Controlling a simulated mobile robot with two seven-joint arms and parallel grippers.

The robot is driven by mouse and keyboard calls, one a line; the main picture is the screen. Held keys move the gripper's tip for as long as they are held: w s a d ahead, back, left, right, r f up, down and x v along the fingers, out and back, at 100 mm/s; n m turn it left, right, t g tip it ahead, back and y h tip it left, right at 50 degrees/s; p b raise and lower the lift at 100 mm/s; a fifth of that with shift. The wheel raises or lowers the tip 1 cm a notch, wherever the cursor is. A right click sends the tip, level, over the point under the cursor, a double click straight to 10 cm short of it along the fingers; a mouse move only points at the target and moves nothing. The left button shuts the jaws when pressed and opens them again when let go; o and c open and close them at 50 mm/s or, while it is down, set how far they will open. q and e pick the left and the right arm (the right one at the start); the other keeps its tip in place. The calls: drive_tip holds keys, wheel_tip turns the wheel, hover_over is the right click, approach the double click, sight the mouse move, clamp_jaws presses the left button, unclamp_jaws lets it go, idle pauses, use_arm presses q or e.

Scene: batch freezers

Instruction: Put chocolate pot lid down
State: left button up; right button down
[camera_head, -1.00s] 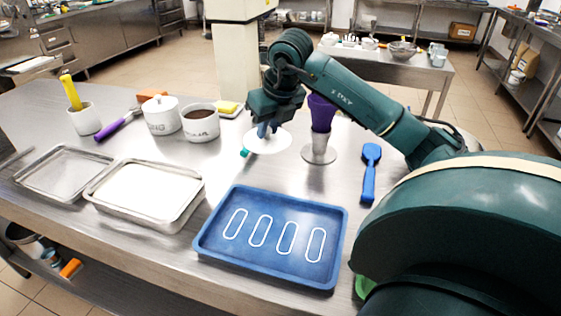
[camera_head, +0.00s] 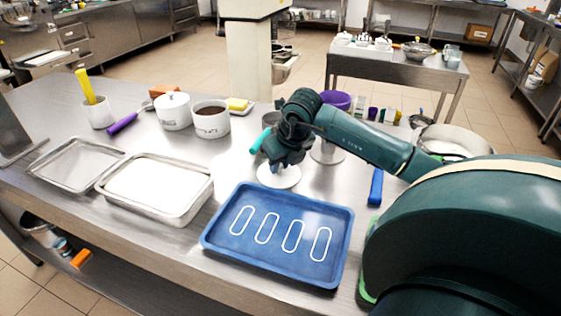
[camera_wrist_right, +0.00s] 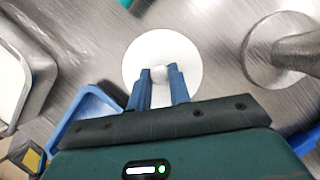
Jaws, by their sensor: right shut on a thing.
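A white round lid (camera_head: 279,176) is under my right gripper (camera_head: 281,163), just behind the blue tray. In the right wrist view the lid (camera_wrist_right: 190,55) shows from above, and the blue fingers of my right gripper (camera_wrist_right: 160,76) are shut on its small knob. The lid is at or very near the table top; I cannot tell whether it touches. The pot with dark chocolate (camera_head: 211,119) stands open at the left back, beside a white pot with its lid on (camera_head: 173,111). My left gripper is not in view.
A blue tray with white oval outlines (camera_head: 285,270) lies in front. Two metal trays, one empty (camera_head: 75,164) and one white-filled (camera_head: 155,218), lie at left. A blue spatula (camera_head: 376,187) lies at right.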

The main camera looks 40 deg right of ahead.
drive_tip(key=shift+f, duration=0.15)
drive_tip(key=c, duration=1.3)
unclamp_jaws()
drive_tip(key=shift+r, duration=0.4)
drive_tip(key=v, duration=1.1)
drive_tip(key=shift+s+r, duration=0.2)
drive_tip(key=shift+r, duration=0.1)
drive_tip(key=shift+a+f, duration=0.1)
